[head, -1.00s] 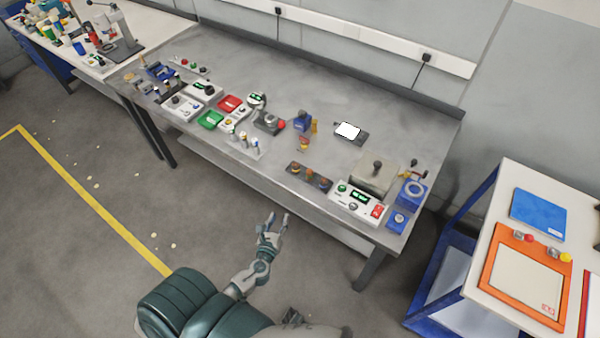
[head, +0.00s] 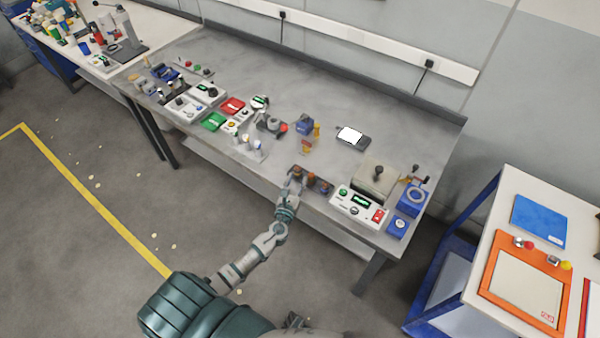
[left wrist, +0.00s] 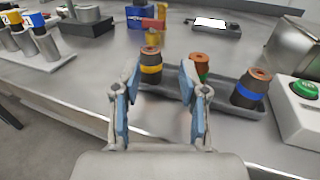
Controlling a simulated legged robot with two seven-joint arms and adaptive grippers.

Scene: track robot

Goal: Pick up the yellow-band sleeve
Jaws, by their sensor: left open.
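The yellow-band sleeve (left wrist: 151,66) is a brown cylinder with a yellow band. It stands upright at the left end of a dark tray (left wrist: 226,101) in the left wrist view. My left gripper (left wrist: 160,84) is open and empty, its two blue-padded fingers apart, with the sleeve seen beyond and between them, nearer the left finger. A green-band sleeve (left wrist: 199,66) stands beside it, partly behind the right finger. A blue-band sleeve (left wrist: 252,88) stands farther right. In the head view my left gripper (head: 293,184) is at the bench's front edge, by the tray's left end. My right gripper is not in view.
A white control box (head: 358,208) with a green button stands just right of the tray. A row of capped cylinders on a white stand (left wrist: 30,45) is to the left. A blue box (left wrist: 140,18) and a phone-like device (left wrist: 212,27) lie behind.

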